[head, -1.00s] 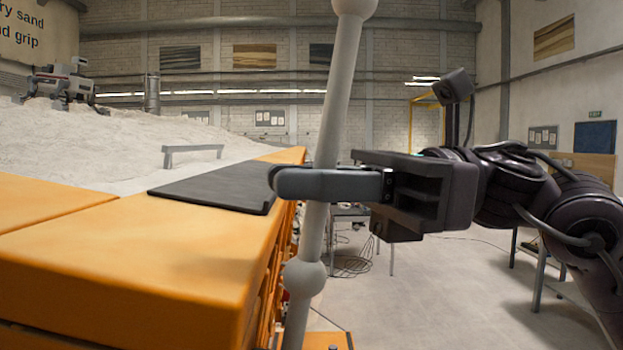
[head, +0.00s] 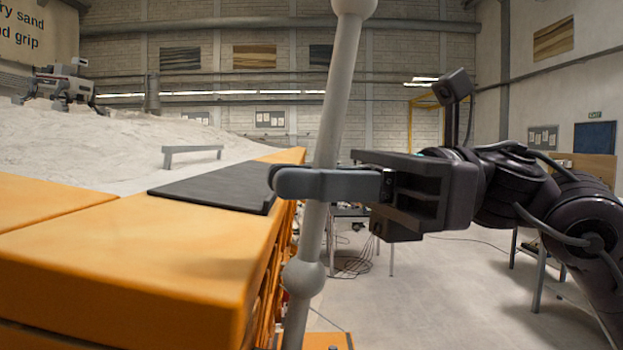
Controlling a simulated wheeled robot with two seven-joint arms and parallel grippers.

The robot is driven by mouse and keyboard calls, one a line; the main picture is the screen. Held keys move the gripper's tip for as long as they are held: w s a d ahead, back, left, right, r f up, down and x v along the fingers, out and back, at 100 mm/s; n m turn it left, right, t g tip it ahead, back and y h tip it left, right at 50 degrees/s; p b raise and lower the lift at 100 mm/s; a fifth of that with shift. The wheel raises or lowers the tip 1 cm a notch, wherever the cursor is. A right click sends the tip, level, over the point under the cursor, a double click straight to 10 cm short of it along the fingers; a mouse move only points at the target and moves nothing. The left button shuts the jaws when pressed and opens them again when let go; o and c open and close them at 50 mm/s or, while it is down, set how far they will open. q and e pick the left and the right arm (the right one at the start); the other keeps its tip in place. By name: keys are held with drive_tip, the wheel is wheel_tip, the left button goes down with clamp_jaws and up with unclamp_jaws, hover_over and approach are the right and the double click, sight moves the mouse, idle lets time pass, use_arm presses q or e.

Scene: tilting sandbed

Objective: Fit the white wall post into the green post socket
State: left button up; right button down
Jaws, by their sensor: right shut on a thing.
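The white wall post (head: 336,105) is a long pale rod with round knobs, one at the top edge of the view and one low down. It stands tilted, its top leaning to the right, beside the right end of the orange sandbed wall. My right gripper (head: 283,183) is shut on the post between the two knobs. The post's top and bottom ends run out of view or are hidden. I see no green post socket in the head view. My left gripper is not in view.
The orange wall (head: 150,255) of the sandbed fills the lower left, with a dark flat mat (head: 215,187) on its top. Sand (head: 90,150) lies behind it, with a small grey rail (head: 192,152) and a machine (head: 62,85). Open floor (head: 440,290) lies to the right.

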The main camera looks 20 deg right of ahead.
sight(322, 260)
drive_tip(key=shift+w+a+f+b, duration=0.1)
drive_tip(key=shift+a+f+b, duration=0.05)
drive_tip(key=shift+f+b, duration=0.75)
drive_tip(key=shift+a+f+b, duration=0.2)
drive_tip(key=shift+f+b, duration=0.55)
drive_tip(key=shift+f, duration=0.3)
drive_tip(key=shift+w+a+f+b, duration=0.1)
drive_tip(key=shift+a+f+b, duration=0.05)
drive_tip(key=shift+f+b, duration=0.75)
drive_tip(key=c, duration=1.3)
unclamp_jaws()
drive_tip(key=shift+s, duration=0.15)
drive_tip(key=shift+d+f, duration=0.15)
drive_tip(key=shift+d, duration=0.05)
drive_tip(key=d+b, duration=0.1)
drive_tip(key=d, duration=0.2)
drive_tip(key=d+b, duration=0.1)
drive_tip(key=d, duration=0.3)
drive_tip(key=shift+w+f, duration=0.15)
drive_tip(key=shift+w, duration=0.05)
drive_tip(key=shift+d+b, duration=0.2)
drive_tip(key=shift+b, duration=0.1)
